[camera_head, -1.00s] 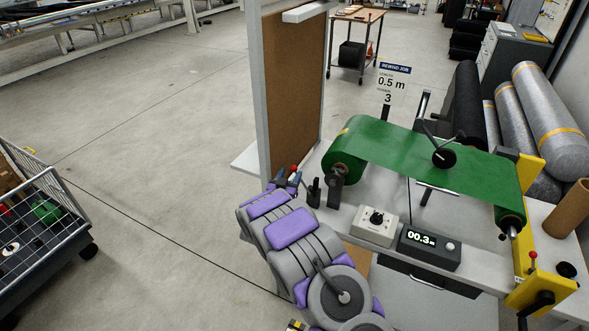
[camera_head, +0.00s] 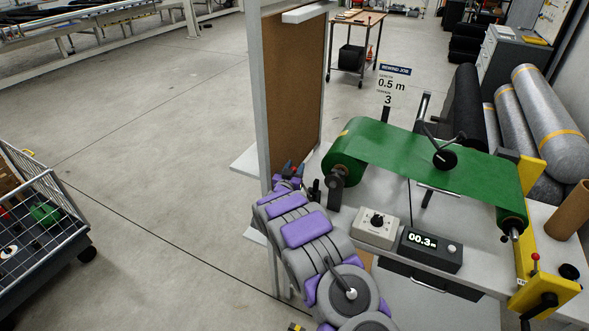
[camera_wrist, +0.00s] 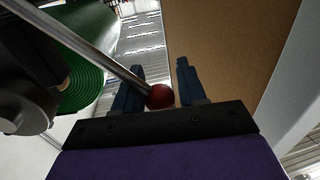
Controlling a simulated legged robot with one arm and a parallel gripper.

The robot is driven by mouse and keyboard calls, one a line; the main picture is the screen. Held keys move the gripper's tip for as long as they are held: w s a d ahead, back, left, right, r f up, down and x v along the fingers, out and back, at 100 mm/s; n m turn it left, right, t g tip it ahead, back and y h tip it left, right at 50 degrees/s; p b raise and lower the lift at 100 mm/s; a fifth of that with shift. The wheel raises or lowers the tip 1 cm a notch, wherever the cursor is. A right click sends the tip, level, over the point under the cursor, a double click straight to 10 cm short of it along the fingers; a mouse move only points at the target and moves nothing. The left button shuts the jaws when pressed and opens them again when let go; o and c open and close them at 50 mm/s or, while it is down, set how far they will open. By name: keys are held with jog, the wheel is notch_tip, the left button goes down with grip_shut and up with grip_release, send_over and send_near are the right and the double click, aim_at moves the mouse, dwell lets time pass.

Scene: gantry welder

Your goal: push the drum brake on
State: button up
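The drum brake lever shows in the wrist view as a bare metal rod with a red ball knob (camera_wrist: 160,97). The rod runs from the upper left down to the knob. My gripper (camera_wrist: 158,85) is open, its two blue fingers apart. The knob lies in the gap, close to the left finger; I cannot tell whether they touch. In the head view my gripper (camera_head: 289,173) is beside the left end of the green roll (camera_head: 347,160), and the lever is largely hidden there. The green roll's end also shows in the wrist view (camera_wrist: 82,82).
A tall brown panel (camera_head: 292,85) in a grey frame stands just behind my gripper. The bench holds a dial box (camera_head: 375,226) and a counter reading 00.3 (camera_head: 431,248). A yellow end stand (camera_head: 540,290) is at right. A wire cart (camera_head: 38,215) is at left; open floor lies between.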

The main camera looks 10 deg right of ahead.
grip_shut()
dwell(0.4)
jog(key=s+d+r+m+h+b, duration=0.1)
jog(key=s+d+r+m, duration=0.1)
jog(key=s+d+m, duration=0.3)
jog(key=shift+d+r+m+t, duration=0.2)
jog(key=shift+d+m+t, duration=0.2)
jog(key=shift+d+m, duration=1)
jog(key=shift+s+a+m, duration=0.1)
jog(key=shift+a+m, duration=0.3)
jog(key=shift+o, duration=1.5)
grip_release()
jog(key=shift+a, duration=0.1)
